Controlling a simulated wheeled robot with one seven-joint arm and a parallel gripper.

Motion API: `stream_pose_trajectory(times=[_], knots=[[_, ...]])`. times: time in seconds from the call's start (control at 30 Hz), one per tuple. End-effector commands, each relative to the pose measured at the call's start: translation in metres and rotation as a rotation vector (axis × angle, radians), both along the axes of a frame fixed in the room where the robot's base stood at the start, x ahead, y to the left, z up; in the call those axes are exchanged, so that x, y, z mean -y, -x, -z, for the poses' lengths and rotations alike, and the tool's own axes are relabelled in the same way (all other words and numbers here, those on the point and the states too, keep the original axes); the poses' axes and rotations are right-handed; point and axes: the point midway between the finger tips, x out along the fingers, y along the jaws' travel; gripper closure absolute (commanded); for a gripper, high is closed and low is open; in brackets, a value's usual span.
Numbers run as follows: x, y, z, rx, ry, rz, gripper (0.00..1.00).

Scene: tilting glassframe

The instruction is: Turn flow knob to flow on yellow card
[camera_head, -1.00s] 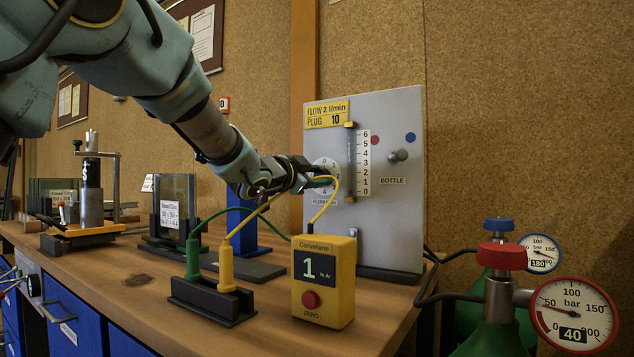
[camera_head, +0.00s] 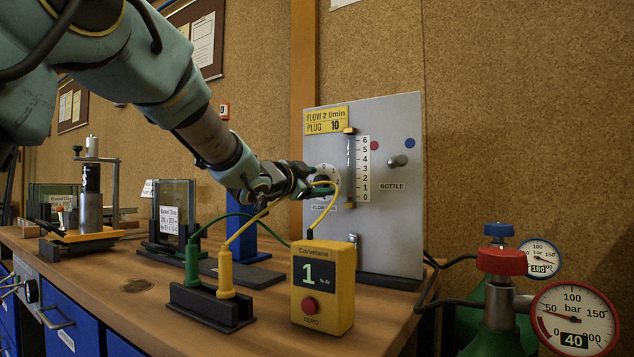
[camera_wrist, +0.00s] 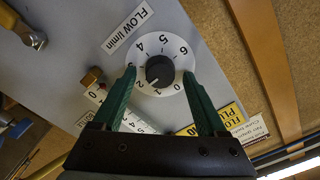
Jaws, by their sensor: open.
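The flow knob (camera_wrist: 159,70) is a black round knob on a white dial (camera_wrist: 161,50) numbered 0 to 6, on a grey panel (camera_head: 386,250). My gripper (camera_wrist: 159,74) is open, with one green finger on each side of the knob. I cannot tell whether the fingers touch it. The knob's pointer mark is too small to read surely. In the head view my gripper (camera_head: 325,186) hides most of the dial. The yellow card (camera_head: 327,120) at the panel's top left reads "FLOW 2 l/min, PLUG 10". It also shows in the wrist view (camera_wrist: 226,118).
A flow tube with a 0–6 scale (camera_head: 363,168) stands right of the dial. A bottle knob (camera_head: 397,161) is farther right. A yellow meter (camera_head: 324,286) and a black socket block (camera_head: 212,306) with green and yellow plugs stand in front, their cables looping near my gripper.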

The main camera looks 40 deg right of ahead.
Motion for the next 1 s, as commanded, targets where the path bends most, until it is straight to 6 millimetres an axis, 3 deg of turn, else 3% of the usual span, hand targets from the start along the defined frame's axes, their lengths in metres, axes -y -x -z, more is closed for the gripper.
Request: stream_pose_trajectory(times=[0.23,0.5,0.7,1.0], knots=[[-0.016,0.003,0.000,-0.001,0.000,-0.001,0.25],[-0.067,0.017,0.000,-0.001,0.002,-0.001,0.25],[-0.095,0.025,0.000,-0.001,0.001,-0.001,0.25],[-0.105,0.027,0.000,0.000,0.000,0.000,0.25]])
